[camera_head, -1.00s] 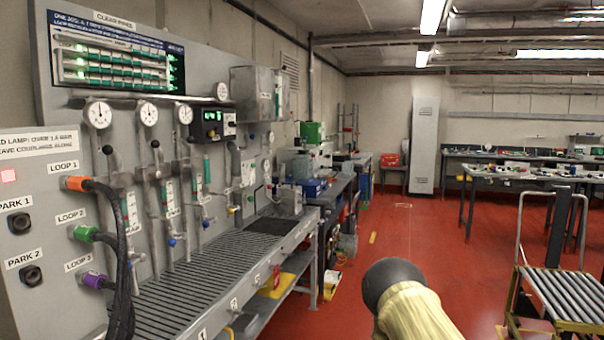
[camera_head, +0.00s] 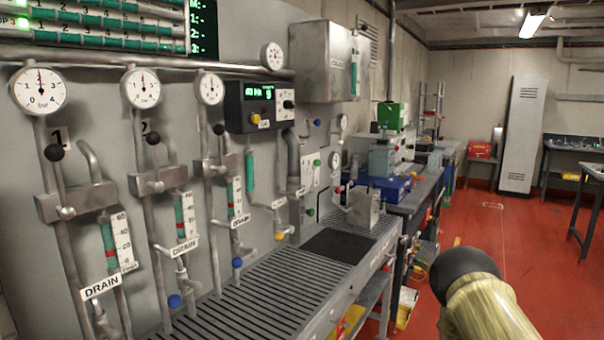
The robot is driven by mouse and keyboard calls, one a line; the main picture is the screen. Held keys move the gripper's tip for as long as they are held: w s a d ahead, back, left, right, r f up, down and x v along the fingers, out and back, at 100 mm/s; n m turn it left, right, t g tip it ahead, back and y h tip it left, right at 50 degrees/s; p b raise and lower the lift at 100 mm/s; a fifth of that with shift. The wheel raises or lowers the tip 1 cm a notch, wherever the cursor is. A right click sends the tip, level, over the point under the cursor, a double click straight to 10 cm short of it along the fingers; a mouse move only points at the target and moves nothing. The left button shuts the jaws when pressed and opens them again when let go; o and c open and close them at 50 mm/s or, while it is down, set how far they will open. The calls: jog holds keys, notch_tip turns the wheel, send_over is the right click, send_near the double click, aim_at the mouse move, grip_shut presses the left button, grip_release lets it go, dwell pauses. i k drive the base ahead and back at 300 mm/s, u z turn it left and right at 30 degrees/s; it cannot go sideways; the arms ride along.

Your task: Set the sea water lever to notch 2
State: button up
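I cannot pick out a lever marked sea water; the small labels are too blurred to read. The notch marks are not readable. A black box with a green display (camera_head: 262,106) and a yellow knob hangs right of the third gauge. My gripper is out of view; only a rounded black and cream part, apparently of my arm, shows at lower right.
A slatted grey bench (camera_head: 262,292) runs along the panel's foot. Round gauges (camera_head: 38,90) and DRAIN labels (camera_head: 101,286) line the pipes. A grey cabinet (camera_head: 322,62) juts out from the panel. The red floor (camera_head: 500,230) to the right is open.

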aim_at(316, 162)
jog(key=i, duration=0.1)
jog(key=k, duration=0.5)
jog(key=z, duration=0.6)
jog(key=i, duration=0.6)
jog(key=z, duration=0.45)
jog(key=i, duration=1.45)
jog(key=u, duration=0.95)
jog(key=i, duration=0.75)
jog(key=u, duration=0.65)
